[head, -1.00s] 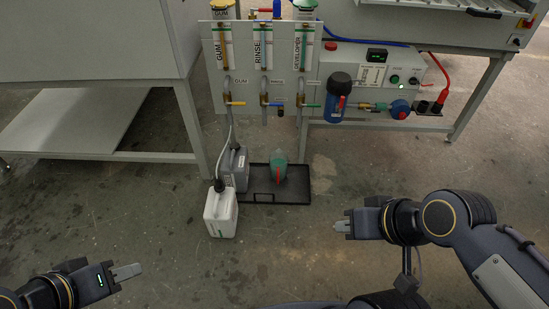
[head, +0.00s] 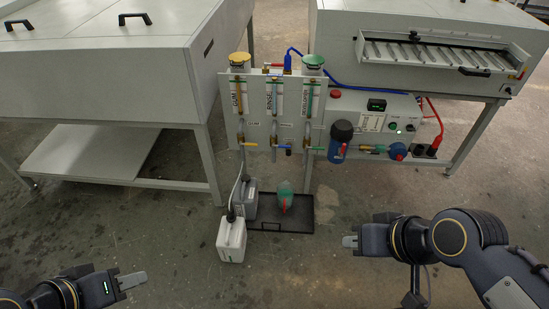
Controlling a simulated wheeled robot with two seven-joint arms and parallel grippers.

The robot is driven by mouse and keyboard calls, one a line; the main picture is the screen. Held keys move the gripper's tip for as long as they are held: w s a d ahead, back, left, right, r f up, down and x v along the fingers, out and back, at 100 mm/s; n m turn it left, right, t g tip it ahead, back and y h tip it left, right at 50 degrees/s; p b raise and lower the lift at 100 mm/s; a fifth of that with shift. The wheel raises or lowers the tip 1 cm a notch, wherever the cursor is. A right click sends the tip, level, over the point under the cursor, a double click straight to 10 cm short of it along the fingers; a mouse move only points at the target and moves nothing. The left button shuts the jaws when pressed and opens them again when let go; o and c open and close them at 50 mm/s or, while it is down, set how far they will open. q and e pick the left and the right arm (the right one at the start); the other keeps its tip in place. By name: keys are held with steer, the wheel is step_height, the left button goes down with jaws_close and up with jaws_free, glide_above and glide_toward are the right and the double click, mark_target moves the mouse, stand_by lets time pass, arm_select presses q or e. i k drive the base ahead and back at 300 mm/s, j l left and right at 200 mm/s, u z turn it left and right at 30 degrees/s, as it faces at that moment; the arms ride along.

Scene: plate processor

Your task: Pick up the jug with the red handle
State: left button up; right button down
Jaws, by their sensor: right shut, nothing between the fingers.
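The jug (head: 286,190) is greenish with a red handle (head: 284,206) facing me. It stands upright on a black floor tray (head: 299,227) below the valve panel. My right gripper (head: 346,241) is at the right, in front of and to the right of the jug, apart from it, shut and empty. My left gripper (head: 140,279) is at the lower left, far from the jug. Its fingers show edge-on, so I cannot tell whether they are open.
A white canister (head: 231,241) and a grey canister (head: 244,205) stand left of the jug, with a hose. The valve panel (head: 262,105) and blue filter (head: 338,145) hang above and behind it. Table legs (head: 209,165) stand nearby. The floor in front is clear.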

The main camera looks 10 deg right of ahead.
mark_target(286, 190)
steer(key=i+l+u, duration=0.25)
steer(key=i, duration=0.35)
steer(key=i+l+u, duration=0.25)
steer(key=i+l, duration=0.3)
